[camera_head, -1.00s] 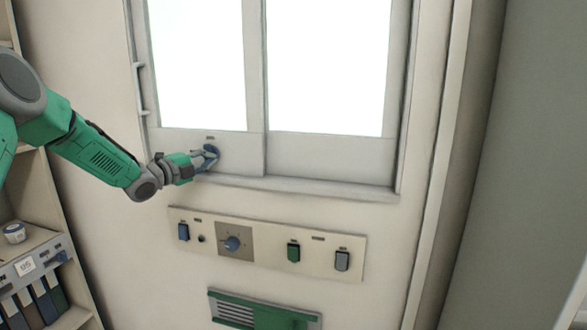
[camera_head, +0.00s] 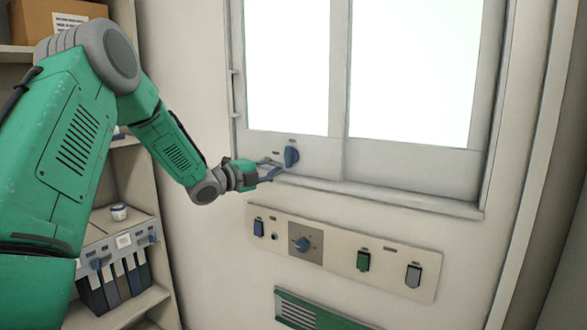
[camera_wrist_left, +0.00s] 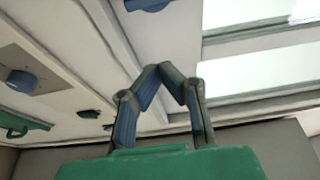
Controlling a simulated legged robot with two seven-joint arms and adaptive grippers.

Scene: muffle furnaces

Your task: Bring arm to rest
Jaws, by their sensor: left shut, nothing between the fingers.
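My left gripper (camera_head: 276,169) is at the end of the green left arm, in front of the furnace's lower window frame. Its fingertips are a little left of a blue knob (camera_head: 291,157) on that frame and look apart from it. In the left wrist view the fingers (camera_wrist_left: 168,72) meet at their tips and hold nothing. A blue handle or knob (camera_wrist_left: 148,4) shows at the top of that view. My right gripper is not in view.
Below the windows is a control panel (camera_head: 330,255) with a blue dial (camera_head: 303,244) and several switches. A shelf (camera_head: 150,300) with binders and a cardboard box (camera_head: 55,18) stands at the left, behind my arm. A green vent (camera_head: 310,312) is below the panel.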

